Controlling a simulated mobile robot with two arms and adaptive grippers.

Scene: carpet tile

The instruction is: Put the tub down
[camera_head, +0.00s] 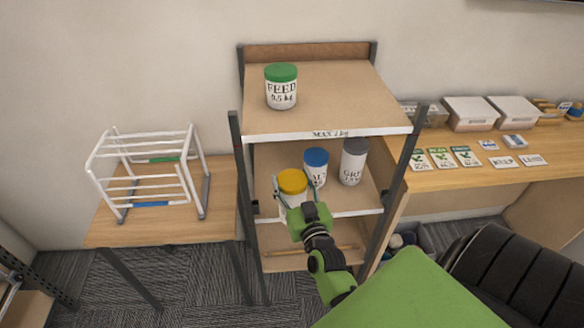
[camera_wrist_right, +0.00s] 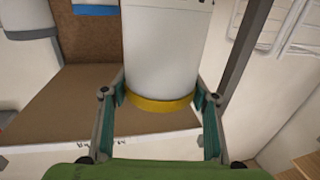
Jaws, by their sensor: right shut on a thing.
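A white tub with a yellow lid (camera_head: 292,182) is at the left front of the middle shelf (camera_head: 345,202) in the head view. My right gripper (camera_head: 294,196) is shut on it, with a finger on each side near the lid. In the right wrist view the yellow-lidded tub (camera_wrist_right: 162,60) appears upside down between the two fingers (camera_wrist_right: 160,98). Whether its base touches the shelf is hidden. A blue-lidded tub (camera_head: 316,170) and a grey-lidded tub (camera_head: 354,163) stand behind and to the right. My left gripper is out of view.
A green-lidded feed tub (camera_head: 281,92) stands on the top shelf (camera_head: 345,95), directly above. Dark uprights (camera_head: 238,170) flank the shelves. A white wire rack (camera_head: 150,172) is on the left table. Boxes (camera_head: 470,112) and seed packets (camera_head: 440,157) lie on the right counter.

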